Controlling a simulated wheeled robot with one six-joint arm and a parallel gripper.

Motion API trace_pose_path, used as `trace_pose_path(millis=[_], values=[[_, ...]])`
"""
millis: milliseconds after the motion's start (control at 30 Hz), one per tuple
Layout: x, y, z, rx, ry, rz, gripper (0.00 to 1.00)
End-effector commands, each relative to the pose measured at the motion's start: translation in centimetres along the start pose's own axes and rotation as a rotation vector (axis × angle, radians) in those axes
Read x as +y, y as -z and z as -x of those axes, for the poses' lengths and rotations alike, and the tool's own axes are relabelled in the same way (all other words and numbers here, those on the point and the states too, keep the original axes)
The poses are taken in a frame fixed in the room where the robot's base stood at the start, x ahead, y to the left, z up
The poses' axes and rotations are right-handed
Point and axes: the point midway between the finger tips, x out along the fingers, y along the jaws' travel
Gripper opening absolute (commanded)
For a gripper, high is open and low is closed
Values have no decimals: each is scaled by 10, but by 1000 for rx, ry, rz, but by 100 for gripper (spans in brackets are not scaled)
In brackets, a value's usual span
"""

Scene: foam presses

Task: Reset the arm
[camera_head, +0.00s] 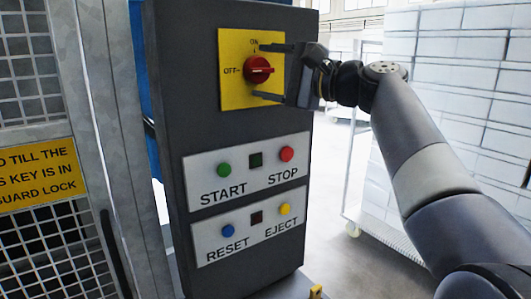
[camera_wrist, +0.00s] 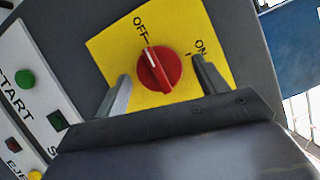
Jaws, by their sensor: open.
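My gripper (camera_head: 260,71) is at the end of my arm, which reaches in from the right. Its two fingers are spread, one above and one below the red rotary switch (camera_head: 257,69) on the yellow plate (camera_head: 232,92). In the wrist view the fingers stand on either side of the red switch (camera_wrist: 158,68), with gaps between them and it. They hold nothing. The switch's white mark points at OFF. I cannot tell how far the fingertips are from the plate.
The dark control panel (camera_head: 190,120) also carries START, STOP, RESET and EJECT buttons below the switch. A mesh guard (camera_head: 85,100) with a yellow sign (camera_head: 40,172) stands left. Stacked white blocks (camera_head: 450,80) on a cart stand at right. Floor shows between panel and cart.

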Motion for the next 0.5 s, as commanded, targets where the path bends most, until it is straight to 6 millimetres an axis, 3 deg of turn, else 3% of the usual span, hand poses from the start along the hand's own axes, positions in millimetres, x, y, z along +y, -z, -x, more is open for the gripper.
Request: trace_pose_path(millis=[500], values=[[8, -5, -1, -3, 297, -724, 68]])
